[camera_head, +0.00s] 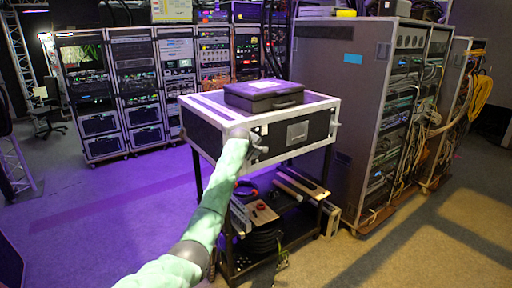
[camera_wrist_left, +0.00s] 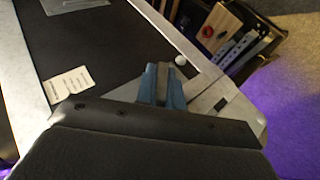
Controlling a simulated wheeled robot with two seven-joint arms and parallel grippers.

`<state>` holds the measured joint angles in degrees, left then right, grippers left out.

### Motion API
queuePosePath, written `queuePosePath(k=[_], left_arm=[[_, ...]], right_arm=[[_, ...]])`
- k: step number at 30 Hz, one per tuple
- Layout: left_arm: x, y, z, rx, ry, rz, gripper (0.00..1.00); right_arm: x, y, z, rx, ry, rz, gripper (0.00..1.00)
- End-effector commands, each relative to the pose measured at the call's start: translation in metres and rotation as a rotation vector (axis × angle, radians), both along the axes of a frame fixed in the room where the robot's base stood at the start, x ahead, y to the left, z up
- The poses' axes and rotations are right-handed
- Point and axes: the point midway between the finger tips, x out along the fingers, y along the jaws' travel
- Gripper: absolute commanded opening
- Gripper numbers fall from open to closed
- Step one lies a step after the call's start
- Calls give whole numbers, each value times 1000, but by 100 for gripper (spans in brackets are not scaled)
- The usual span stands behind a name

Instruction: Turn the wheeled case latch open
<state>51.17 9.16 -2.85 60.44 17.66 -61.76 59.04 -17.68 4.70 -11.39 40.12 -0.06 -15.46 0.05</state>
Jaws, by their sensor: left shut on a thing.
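The wheeled case (camera_head: 205,127) is black with silver edges and lies on a dark cart. Its front face (camera_wrist_left: 105,42) fills the upper left of the left wrist view. My left gripper (camera_head: 256,149) is at the left part of that front face. In the left wrist view its blue fingers (camera_wrist_left: 163,82) are close together at the case's edge, shut on a small part that looks like the latch. The fingers mostly hide the latch, so its angle cannot be told. My right gripper is not in view.
A smaller black case (camera_head: 263,95) lies on top. The cart's lower shelf (camera_head: 290,205) holds cables and boxes. Tall equipment racks (camera_head: 335,85) stand close behind on the right; more racks (camera_head: 130,75) stand at the back left. The floor (camera_head: 95,215) at left is clear.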

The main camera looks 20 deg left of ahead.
Motion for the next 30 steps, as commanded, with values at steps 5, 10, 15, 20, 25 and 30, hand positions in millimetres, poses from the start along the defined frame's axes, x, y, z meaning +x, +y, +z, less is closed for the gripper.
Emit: queuePosePath(k=[5, 10, 15, 20, 25, 30], left_arm=[[0, -1, 2, 85, 115, -1, 0], [0, -2, 1, 171, 223, -2, 0], [0, -1, 0, 265, 346, -1, 0], [0, -2, -2, 350, 452, -2, 0], [0, -1, -3, 413, 535, -1, 0], [0, -1, -3, 460, 594, -2, 0]], right_arm=[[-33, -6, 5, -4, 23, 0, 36], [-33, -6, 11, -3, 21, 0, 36], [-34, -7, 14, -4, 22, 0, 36], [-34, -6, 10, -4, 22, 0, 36], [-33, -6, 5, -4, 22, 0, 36], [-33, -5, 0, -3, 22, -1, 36]])
